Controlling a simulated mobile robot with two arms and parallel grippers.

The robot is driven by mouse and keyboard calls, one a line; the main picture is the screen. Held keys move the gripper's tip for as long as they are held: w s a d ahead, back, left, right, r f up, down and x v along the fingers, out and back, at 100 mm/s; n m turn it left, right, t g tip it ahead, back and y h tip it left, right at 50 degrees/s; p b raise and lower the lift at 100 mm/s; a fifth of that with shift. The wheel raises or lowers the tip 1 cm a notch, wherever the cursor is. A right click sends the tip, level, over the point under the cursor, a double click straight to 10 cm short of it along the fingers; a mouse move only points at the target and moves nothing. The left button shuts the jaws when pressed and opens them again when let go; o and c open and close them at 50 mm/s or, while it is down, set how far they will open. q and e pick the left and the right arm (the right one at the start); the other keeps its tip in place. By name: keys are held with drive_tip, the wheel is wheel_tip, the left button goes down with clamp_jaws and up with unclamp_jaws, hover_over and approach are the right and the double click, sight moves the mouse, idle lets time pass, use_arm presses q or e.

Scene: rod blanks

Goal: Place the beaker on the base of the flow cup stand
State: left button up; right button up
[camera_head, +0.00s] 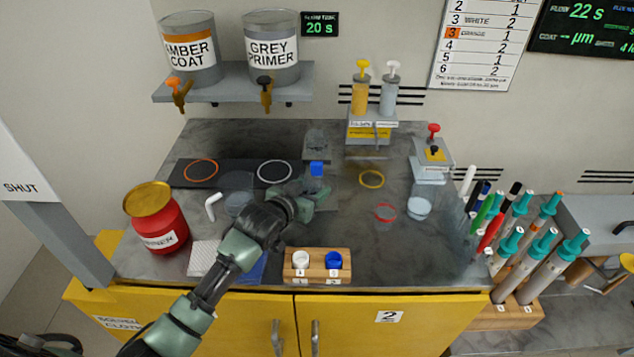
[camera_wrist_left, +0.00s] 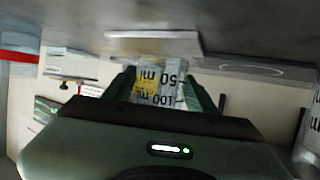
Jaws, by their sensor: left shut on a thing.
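The beaker (camera_wrist_left: 160,85) is clear, with 50 ml and 100 ml marks that read upside down in the left wrist view. My left gripper (camera_wrist_left: 160,98) is shut on it, one finger on each side. In the head view my left gripper (camera_head: 316,192) is over the middle of the counter, and the beaker is hard to make out there. A grey, partly see-through upright thing (camera_head: 316,140) behind the gripper may be the flow cup stand. A pale slab (camera_wrist_left: 155,44) lies close to the beaker's bottom; I cannot tell if they touch. My right gripper is out of view.
A dark mat (camera_head: 225,173) with two rings lies left of the gripper. A red tin (camera_head: 158,226) stands at left, a wooden block (camera_head: 317,265) in front. A pump dispenser (camera_head: 370,128) stands behind right; a glass vessel (camera_head: 419,208) and a rod rack (camera_head: 515,314) are further right.

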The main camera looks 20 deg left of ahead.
sight(316, 182)
use_arm(q)
drive_tip(key=x, duration=0.3)
drive_tip(key=shift+w+d+r, duration=0.15)
drive_tip(key=shift+w+r, duration=0.1)
drive_tip(key=shift+w, duration=0.25)
drive_tip(key=shift+f, duration=0.3)
drive_tip(key=shift+s, duration=0.1)
drive_tip(key=shift+f, duration=0.1)
drive_tip(key=o, duration=1.4)
